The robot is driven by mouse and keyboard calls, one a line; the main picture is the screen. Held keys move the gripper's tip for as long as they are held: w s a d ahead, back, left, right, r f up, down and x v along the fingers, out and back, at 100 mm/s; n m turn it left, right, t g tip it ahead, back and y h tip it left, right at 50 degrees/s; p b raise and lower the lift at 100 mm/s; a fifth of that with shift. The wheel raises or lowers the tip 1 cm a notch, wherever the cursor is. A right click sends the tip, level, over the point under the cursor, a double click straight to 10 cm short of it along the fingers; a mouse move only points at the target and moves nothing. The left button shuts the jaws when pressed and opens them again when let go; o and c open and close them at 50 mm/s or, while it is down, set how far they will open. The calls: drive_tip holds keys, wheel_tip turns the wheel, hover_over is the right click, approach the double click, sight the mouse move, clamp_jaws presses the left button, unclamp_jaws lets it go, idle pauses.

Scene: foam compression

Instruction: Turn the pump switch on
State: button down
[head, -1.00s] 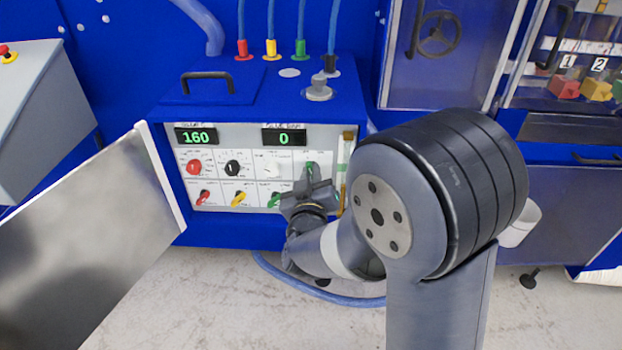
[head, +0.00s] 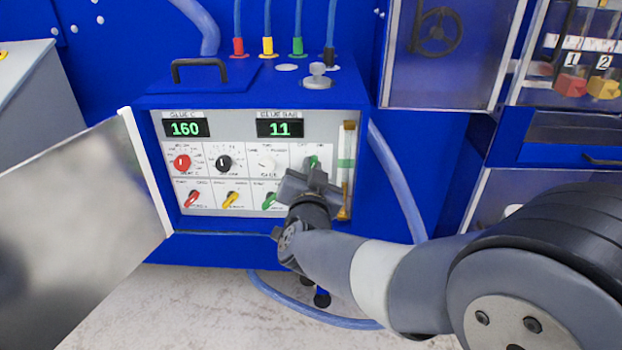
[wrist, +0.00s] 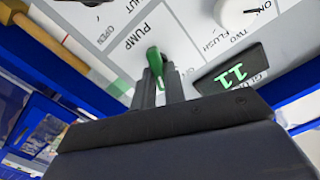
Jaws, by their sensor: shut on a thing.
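The pump switch is a small green knob (head: 313,161) in the upper right cell of the white control panel (head: 335,140). My gripper (head: 310,174) is at it and partly hides it in the head view. In the wrist view the green knob (wrist: 154,62) stands between the two fingers of my gripper (wrist: 159,84), which are shut on it. The word PUMP is printed beside it. The right digital display (head: 280,128) reads 11, and the same display (wrist: 234,78) shows upside down in the wrist view. The left display (head: 185,128) reads 160.
Red (head: 182,162), black (head: 223,163) and white (head: 266,162) knobs sit left of the pump switch. Red, yellow and green levers (head: 270,201) line the row below. A yellowish tube (head: 346,190) is close on the right. The cabinet door (head: 85,210) stands open at left.

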drive_tip(key=shift+f+m+b, duration=0.1)
drive_tip(key=shift+m+b, duration=0.25)
drive_tip(key=shift+m, duration=0.15)
drive_tip(key=c, duration=1.5)
unclamp_jaws()
drive_tip(key=shift+o, duration=0.2)
drive_tip(key=s+p, duration=0.1)
drive_tip(key=s, duration=0.9)
drive_tip(key=shift+s+a, duration=0.15)
drive_tip(key=shift+s, duration=0.25)
